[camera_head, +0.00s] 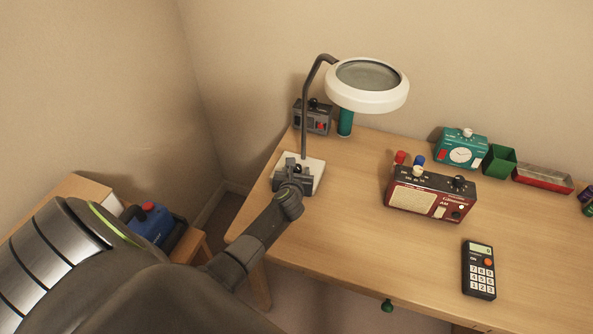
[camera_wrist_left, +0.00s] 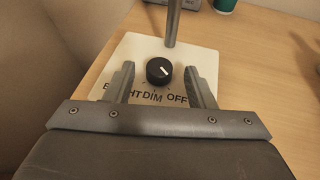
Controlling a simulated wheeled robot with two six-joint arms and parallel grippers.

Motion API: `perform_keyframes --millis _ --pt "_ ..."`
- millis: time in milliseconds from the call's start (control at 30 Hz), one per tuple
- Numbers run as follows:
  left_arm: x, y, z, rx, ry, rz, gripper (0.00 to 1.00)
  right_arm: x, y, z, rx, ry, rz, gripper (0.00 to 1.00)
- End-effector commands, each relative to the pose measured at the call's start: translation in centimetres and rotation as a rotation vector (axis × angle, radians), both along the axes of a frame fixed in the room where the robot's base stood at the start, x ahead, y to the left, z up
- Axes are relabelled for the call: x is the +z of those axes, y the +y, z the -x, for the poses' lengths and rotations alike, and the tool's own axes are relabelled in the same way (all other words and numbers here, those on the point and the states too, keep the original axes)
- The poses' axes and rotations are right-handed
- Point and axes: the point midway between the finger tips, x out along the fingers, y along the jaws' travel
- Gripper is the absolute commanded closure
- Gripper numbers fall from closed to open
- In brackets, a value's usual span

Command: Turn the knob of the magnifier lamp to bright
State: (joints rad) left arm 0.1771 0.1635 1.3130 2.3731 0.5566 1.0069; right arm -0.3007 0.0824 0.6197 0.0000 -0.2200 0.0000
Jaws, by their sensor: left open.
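The magnifier lamp has a white ring head (camera_head: 368,101) with a grey lens, a dark bent arm and a square white base (camera_head: 318,170) at the desk's back left corner. In the left wrist view, a round black knob (camera_wrist_left: 158,71) with a short white mark stands on the base (camera_wrist_left: 203,58). The labels BRIGHT, DIM and OFF run left to right on the knob's near side; BRIGHT is partly covered by a finger. My left gripper (camera_head: 291,168) is open over the base, its fingers on either side of the knob with gaps. In the head view it hides the knob.
A grey device (camera_head: 313,117) and a green cylinder (camera_head: 345,122) stand behind the base. The desk's front middle is clear.

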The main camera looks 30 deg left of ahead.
Motion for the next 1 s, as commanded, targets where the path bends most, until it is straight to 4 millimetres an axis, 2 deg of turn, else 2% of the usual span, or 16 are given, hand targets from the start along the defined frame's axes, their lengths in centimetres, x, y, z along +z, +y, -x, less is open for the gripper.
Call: perform_keyframes --millis 200,533,867,1000 --pt "-0.60 0.63 -1.17 0.000 0.000 -0.001 0.51 -0.37 0.15 -0.01 -0.001 0.000 -0.002 0.64" --pt "-0.61 0.70 -1.32 0.000 0.000 0.000 0.52 -0.38 0.40 -0.05 -0.001 0.000 -0.005 0.64" --pt "-0.62 0.69 -1.30 0.000 0.000 0.000 0.95 -0.37 0.38 -0.06 -0.001 -0.001 -0.005 0.64" --pt "-0.57 0.71 -1.29 -0.005 0.002 -0.001 0.95 -0.21 0.37 -0.07 -0.001 -0.001 -0.004 0.64"
